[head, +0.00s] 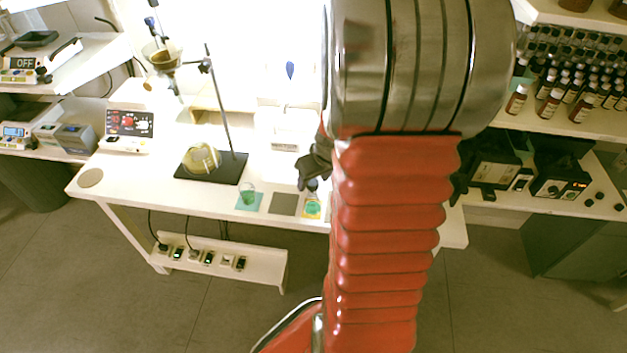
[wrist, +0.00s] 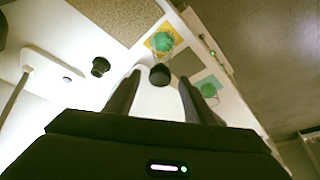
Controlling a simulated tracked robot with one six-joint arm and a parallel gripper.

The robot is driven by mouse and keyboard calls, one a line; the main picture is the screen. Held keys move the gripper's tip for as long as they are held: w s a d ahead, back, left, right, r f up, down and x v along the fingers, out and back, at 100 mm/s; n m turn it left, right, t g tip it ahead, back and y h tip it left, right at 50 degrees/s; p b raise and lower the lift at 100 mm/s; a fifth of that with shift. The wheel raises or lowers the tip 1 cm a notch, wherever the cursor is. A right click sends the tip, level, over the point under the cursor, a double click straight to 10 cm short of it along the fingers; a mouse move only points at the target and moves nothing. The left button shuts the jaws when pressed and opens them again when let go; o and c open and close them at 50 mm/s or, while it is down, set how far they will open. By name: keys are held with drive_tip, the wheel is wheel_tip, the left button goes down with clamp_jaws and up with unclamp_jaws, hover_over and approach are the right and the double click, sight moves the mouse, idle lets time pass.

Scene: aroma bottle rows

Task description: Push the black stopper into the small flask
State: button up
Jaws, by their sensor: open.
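The small flask (head: 313,210) holds green liquid and stands on a yellow mat at the table's front edge. It also shows in the wrist view (wrist: 163,42), seen from above. The black stopper (wrist: 160,75) appears at the flask's mouth, in line with its neck; how deep it sits I cannot tell. In the head view the stopper is a small dark spot (head: 312,184) above the flask. My gripper (wrist: 159,77) is open, with one finger on each side of the stopper and gaps visible. My arm hides part of this area in the head view.
A beaker with green liquid (head: 248,197) stands on a teal mat to the left. A bare grey pad (head: 284,204) lies between. A black-based stand (head: 211,168) is further left. Another small dark object (wrist: 100,67) is beside my gripper.

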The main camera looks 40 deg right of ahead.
drive_tip(key=v, duration=1.2)
drive_tip(key=shift+s+r, duration=0.15)
drive_tip(key=shift+r, duration=0.1)
idle(0.7)
drive_tip(key=s+a+r+n, duration=0.1)
drive_tip(key=a+r, duration=0.2)
drive_tip(key=a, duration=0.5)
drive_tip(key=s+a+r+n, duration=0.1)
drive_tip(key=s+a+r, duration=0.1)
drive_tip(key=a, duration=0.7)
drive_tip(key=s+a+r+t+y, duration=0.1)
drive_tip(key=a+r, duration=0.3)
drive_tip(key=a, duration=0.5)
drive_tip(key=shift+s+n, duration=0.4)
